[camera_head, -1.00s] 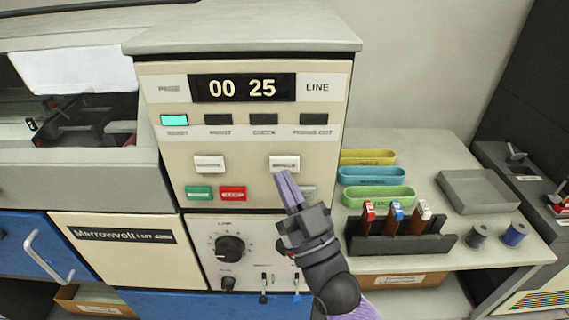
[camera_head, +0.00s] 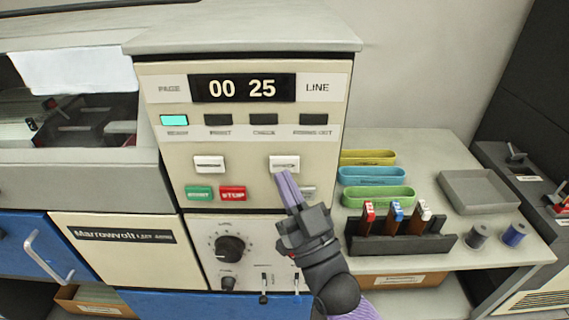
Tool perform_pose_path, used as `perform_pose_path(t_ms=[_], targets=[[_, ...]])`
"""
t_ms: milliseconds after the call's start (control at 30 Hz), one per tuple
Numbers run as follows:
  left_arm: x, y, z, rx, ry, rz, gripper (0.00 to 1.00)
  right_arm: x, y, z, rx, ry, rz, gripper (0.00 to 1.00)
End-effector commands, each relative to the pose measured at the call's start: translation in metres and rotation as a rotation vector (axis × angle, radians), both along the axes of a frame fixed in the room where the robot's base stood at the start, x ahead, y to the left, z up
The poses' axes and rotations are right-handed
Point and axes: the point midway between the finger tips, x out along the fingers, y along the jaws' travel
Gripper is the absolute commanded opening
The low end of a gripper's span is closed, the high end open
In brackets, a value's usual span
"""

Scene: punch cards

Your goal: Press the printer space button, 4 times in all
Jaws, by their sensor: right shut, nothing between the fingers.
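The printer control panel (camera_head: 165,145) faces me. Its display (camera_head: 242,88) reads 00 25 between the words PAGE and LINE. A white button (camera_head: 283,161) sits at the upper right of the button group; its label is too small to read. My right gripper (camera_head: 284,175) is shut and empty, with its purple fingertips just at the lower edge of that button. I cannot tell whether they touch it. Another white button (camera_head: 209,163) is at the upper left. A further pale button (camera_head: 308,192) at the lower right is partly hidden behind my fingers. My left gripper is not in view.
A green button (camera_head: 199,193) and a red STOP button (camera_head: 233,193) lie below. The leftmost indicator (camera_head: 174,120) is lit cyan. A dial (camera_head: 230,249) sits lower. On the side table are coloured trays (camera_head: 378,197), a dark rack (camera_head: 400,243) and a grey tray (camera_head: 480,191).

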Motion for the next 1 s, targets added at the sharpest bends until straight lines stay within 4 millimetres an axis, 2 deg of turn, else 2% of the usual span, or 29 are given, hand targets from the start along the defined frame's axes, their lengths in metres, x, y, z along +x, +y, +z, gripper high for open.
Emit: perform_pose_path(t_ms=[1000], targets=[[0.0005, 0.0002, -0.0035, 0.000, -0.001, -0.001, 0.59, 0.0092, -0.0001, 0.0000, 0.000, 0.000, 0.000, 0.00]])
